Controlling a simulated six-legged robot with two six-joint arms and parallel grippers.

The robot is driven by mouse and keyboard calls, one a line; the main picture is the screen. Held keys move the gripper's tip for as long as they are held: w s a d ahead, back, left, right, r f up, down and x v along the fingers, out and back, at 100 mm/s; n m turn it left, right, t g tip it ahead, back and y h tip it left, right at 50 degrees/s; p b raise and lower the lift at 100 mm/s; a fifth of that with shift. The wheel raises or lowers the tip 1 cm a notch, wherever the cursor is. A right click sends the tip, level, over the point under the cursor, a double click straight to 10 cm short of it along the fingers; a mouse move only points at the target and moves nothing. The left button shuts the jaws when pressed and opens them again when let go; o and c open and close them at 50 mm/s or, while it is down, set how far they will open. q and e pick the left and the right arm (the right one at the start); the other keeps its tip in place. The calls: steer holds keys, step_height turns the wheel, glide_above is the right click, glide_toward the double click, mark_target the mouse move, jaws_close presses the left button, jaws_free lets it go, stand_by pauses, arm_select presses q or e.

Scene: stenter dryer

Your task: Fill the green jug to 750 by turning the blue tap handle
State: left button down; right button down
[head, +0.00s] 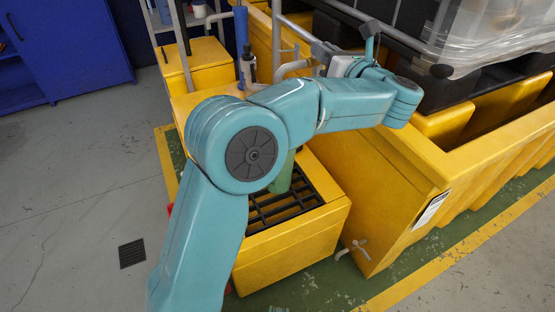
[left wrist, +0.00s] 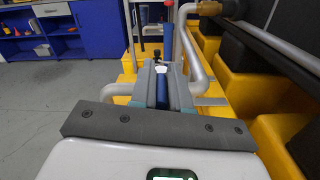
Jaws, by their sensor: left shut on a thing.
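The green jug (head: 285,174) stands on the black grate of a yellow box, mostly hidden behind my left arm in the head view; its scale and water level do not show. My left gripper (head: 322,56) is beyond the jug, at the grey pipework. In the left wrist view its fingers (left wrist: 163,88) are shut on the blue tap handle (left wrist: 162,92), which shows as a blue strip between them. In the head view the handle is hidden by the gripper and arm. My right gripper is not in view.
The black grate (head: 292,208) tops the yellow box. A large yellow bund (head: 400,190) stands right of it, with a wrapped tank (head: 500,40) above. A blue upright cylinder (head: 241,35) stands behind.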

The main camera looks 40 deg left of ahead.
arm_select(q)
steer(key=shift+r, duration=0.15)
steer(key=c, duration=1.1)
jaws_free()
steer(key=shift+w, duration=0.1)
steer(key=shift+d, duration=0.1)
steer(key=shift+s+d+f+b, duration=0.25)
steer(key=shift+d+b, duration=0.1)
steer(key=shift+b, duration=0.1)
steer(key=b+v, duration=0.5)
steer(key=v, duration=1)
steer(key=shift+s+d+r, duration=0.1)
steer(key=shift+d+r, duration=0.05)
